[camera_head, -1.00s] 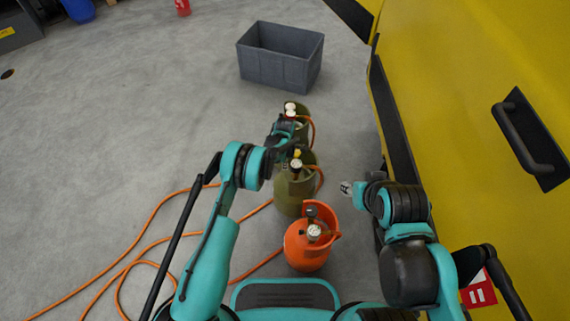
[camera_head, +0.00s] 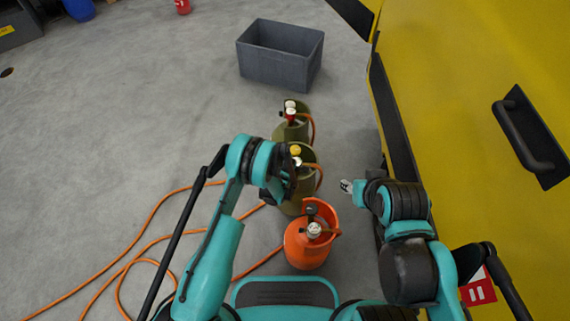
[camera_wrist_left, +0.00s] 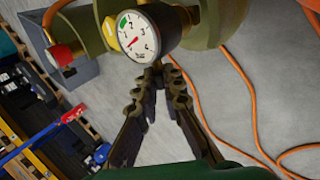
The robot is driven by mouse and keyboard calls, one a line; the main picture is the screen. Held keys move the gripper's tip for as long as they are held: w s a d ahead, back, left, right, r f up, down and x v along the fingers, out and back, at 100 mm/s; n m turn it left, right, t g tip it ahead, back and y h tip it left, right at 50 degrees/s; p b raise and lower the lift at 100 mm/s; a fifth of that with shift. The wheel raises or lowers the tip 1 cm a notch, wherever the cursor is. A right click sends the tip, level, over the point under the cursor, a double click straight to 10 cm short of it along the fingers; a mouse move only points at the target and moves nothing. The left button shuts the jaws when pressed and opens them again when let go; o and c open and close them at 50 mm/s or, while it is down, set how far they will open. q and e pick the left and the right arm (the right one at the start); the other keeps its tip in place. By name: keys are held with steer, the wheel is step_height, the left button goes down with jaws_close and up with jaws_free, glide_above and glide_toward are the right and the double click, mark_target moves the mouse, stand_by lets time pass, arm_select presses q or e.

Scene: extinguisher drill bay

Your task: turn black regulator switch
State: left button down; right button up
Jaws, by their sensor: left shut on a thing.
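The orange cylinder (camera_head: 305,247) stands nearest me, with a black switch (camera_head: 311,209) and a round gauge (camera_head: 314,229) on top. Behind it is an olive cylinder with a yellow knob (camera_head: 295,150), partly hidden by my left arm. Farther back is another olive cylinder with a red knob (camera_head: 290,114). In the left wrist view, my left gripper (camera_wrist_left: 158,74) has its fingertips together at the lower edge of a white gauge (camera_wrist_left: 143,35), beside a yellow knob (camera_wrist_left: 112,33). The exact gripped part is hidden. My right gripper (camera_head: 346,186) hovers right of the cylinders, too small to read.
A grey bin (camera_head: 275,70) stands behind the cylinders. A yellow wall with a black handle (camera_head: 527,137) closes off the right. Orange hoses (camera_head: 150,218) loop over the floor at left. Open grey floor lies left of the cylinders.

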stand_by(0.5)
arm_select(q)
steer(key=c, duration=1.6)
jaws_free()
steer(key=shift+c, duration=0.2)
steer(key=v, duration=0.7)
steer(key=shift+s, duration=0.25)
steer(key=shift+r, duration=0.15)
